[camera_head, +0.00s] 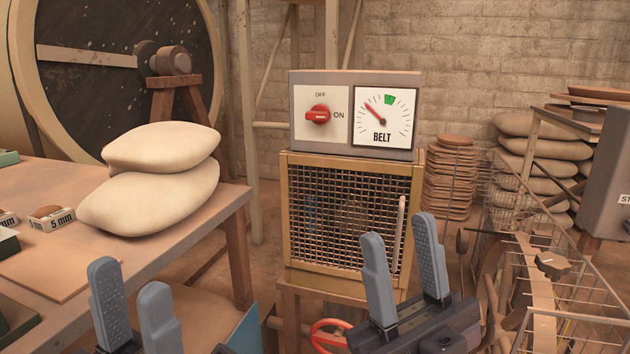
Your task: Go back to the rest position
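My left gripper (133,308) is at the lower left, in front of the table edge. Its two grey fingers stand apart with nothing between them. My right gripper (404,274) is at the lower middle right, in front of the mesh cage. Its two grey fingers stand apart, with nothing seen between them. The belt control box (355,79) sits on top of the cage behind. Its red knob (318,114) lies sideways, its end towards ON. The gauge needle (374,112) points to the upper left, left of the green band.
The wooden table (215,205) at left carries two stacked pale sacks (150,185) and small boxes. The mesh cage (340,215) stands centre on a wooden stand. A red wheel (330,336) is low in the middle. A wire rack (575,290) and grey box (612,150) are at right.

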